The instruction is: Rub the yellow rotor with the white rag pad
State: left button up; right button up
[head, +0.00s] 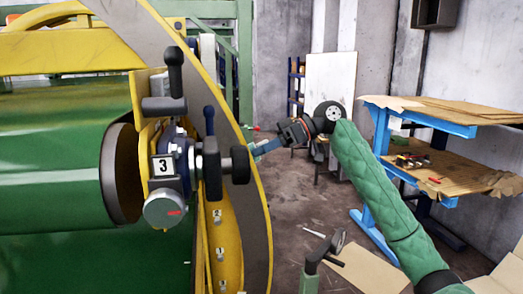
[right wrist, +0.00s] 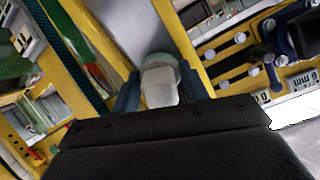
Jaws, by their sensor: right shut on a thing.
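The yellow rotor (head: 262,215), a large ring-shaped part with a curved yellow edge and grey face, stands at left centre in the head view. My right gripper (head: 262,148) reaches in from the right, its tips close to the rotor's right edge. In the right wrist view, the right gripper (right wrist: 160,88) is shut on the white rag pad (right wrist: 160,84), a whitish block with a greenish top between the blue fingers. Yellow bars and a grey face lie just beyond it. I cannot tell whether the pad touches the rotor. My left gripper is not in view.
A clamp-like mechanism with black handles and a "3" label (head: 163,166) juts out beside the rotor. A green drum (head: 55,155) fills the left. A blue-framed bench (head: 425,120) stands at right. Cardboard (head: 365,268) lies on the floor. The middle floor is mostly open.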

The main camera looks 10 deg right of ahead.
jog(key=shift+p+v, duration=0.3)
jog(key=shift+v, duration=2.7)
jog(key=v, duration=0.3)
